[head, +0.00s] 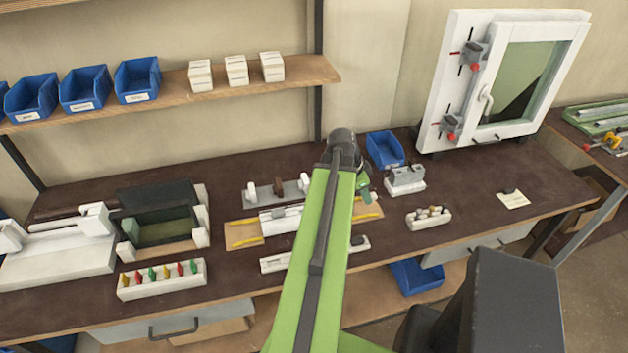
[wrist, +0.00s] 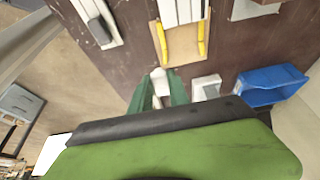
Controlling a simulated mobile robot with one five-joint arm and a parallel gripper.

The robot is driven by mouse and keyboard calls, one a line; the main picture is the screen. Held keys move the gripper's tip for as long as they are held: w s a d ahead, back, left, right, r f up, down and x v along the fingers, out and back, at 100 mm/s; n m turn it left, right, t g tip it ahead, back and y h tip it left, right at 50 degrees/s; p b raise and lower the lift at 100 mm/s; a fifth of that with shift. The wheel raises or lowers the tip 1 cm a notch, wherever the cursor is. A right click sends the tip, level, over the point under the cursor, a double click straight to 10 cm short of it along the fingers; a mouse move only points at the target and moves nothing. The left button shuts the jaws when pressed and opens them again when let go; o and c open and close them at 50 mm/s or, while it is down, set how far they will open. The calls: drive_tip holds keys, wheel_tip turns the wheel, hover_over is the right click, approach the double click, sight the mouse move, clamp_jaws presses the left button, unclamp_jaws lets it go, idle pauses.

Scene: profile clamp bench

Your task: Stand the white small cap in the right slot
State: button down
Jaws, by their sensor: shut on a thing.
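My gripper (head: 364,186) hangs above the bench, right of the wooden board; in the wrist view its green fingers (wrist: 161,92) are shut on a small white piece (wrist: 160,79), which looks like the white small cap. My arm and gripper hide the cap in the head view. A white rack (head: 428,218) with several small upright pieces stands right of the gripper, near the front edge. A white block with a grey top (head: 405,180) stands behind it; a white block also shows beside the fingers in the wrist view (wrist: 206,88). I cannot tell which opening is the right slot.
A wooden board with yellow strips (head: 245,242) and a white strip with a dark piece (head: 285,262) lie left of the gripper. A blue bin (head: 385,150) stands behind. A window frame (head: 438,90) stands at back right. The bench between rack and card (head: 513,200) is clear.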

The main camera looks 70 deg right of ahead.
drive_tip(key=shift+w, duration=0.1)
drive_tip(key=w+a+r+p, duration=0.2)
drive_tip(key=w+r+p, duration=0.1)
drive_tip(key=w, duration=0.9)
drive_tip(key=f+b, duration=0.7)
drive_tip(key=shift+a, duration=0.2)
drive_tip(key=shift+f, duration=0.1)
idle(0.5)
drive_tip(key=shift+f+b, duration=0.55)
drive_tip(key=shift+b, duration=0.1)
drive_tip(key=c, duration=1.2)
unclamp_jaws()
drive_tip(key=shift+o, duration=0.2)
